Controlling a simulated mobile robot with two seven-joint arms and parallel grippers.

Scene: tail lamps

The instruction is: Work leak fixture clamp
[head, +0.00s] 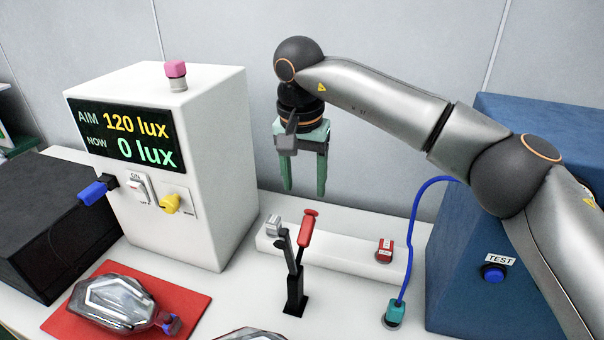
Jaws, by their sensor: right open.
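The fixture clamp (296,278) stands on the white bench. It has a black base and upright arm, and its lever with a red handle (308,228) points up and leans slightly right. My right gripper (304,190) hangs above and behind the clamp, with its green fingers pointing down. It is open and empty, apart from the handle. A clear tail lamp (115,303) lies on a red mat (190,305) at the lower left. Part of another lamp (250,334) shows at the bottom edge, mostly cut off. My left gripper is out of view.
A white light box (215,130) reads AIM 120 lux, NOW 0 lux. A low white rail (340,258) behind the clamp carries a grey block (273,225) and a red block (384,250). A blue tester (470,290) with a TEST button stands right, near a teal plug (394,313).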

